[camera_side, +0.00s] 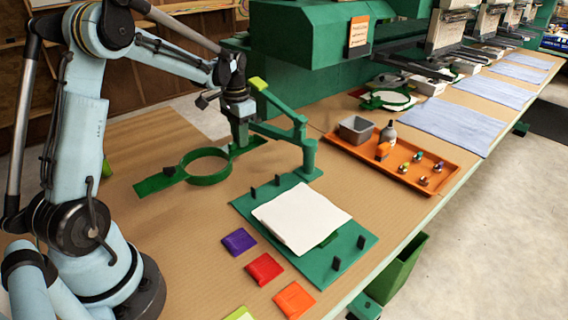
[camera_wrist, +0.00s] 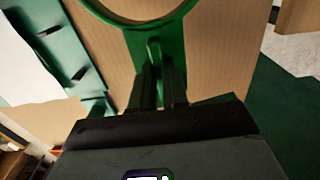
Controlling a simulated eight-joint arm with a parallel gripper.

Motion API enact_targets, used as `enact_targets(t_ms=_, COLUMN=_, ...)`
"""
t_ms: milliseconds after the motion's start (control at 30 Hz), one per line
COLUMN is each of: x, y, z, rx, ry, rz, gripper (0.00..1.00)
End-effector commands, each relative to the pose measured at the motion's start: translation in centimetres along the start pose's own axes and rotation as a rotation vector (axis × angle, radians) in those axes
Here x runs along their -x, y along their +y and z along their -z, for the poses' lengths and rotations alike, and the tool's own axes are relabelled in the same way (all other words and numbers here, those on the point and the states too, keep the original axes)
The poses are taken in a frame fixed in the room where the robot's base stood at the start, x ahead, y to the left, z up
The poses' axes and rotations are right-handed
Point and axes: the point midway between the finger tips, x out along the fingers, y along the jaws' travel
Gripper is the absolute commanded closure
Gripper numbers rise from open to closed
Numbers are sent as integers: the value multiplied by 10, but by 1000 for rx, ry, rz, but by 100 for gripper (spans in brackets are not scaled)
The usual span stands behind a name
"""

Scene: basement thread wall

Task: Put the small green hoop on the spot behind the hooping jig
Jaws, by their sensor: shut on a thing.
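My gripper (camera_side: 240,140) points down and is shut on one end tab of a green hoop (camera_side: 207,179). The hoop is an open ring with a flat tab on each side, held about level; I cannot tell whether it touches the table. In the wrist view my gripper's fingers (camera_wrist: 160,88) pinch the hoop's tab, and part of its ring (camera_wrist: 105,14) shows at the top. The hooping jig (camera_side: 335,246) is a green board with black pegs and white cloth (camera_side: 300,216), right of and nearer than the hoop. No marked spot is visible behind it.
The jig's green post and arm (camera_side: 307,150) stand close to the right of my gripper. An orange tray (camera_side: 450,180) holds a grey bin and small items. Purple, red and orange squares (camera_side: 265,268) lie in front. Bare table (camera_side: 150,150) lies around the hoop.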

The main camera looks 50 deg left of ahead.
Motion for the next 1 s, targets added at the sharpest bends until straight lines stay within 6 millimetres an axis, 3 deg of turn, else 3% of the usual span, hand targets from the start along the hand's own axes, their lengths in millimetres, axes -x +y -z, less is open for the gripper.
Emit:
enact_targets(t_ms=200, x=-28, y=0, z=-2, rx=1, ry=-1, rz=0, gripper=100)
enact_targets(t_ms=600, x=-32, y=0, z=-2, rx=1, ry=-1, rz=0, gripper=100)
enact_targets(t_ms=633, x=-32, y=0, z=-2, rx=1, ry=-1, rz=0, gripper=84)
enact_targets(t_ms=800, x=-32, y=0, z=-2, rx=1, ry=-1, rz=0, gripper=60)
enact_targets(t_ms=1000, x=-32, y=0, z=-2, rx=1, ry=-1, rz=0, gripper=60)
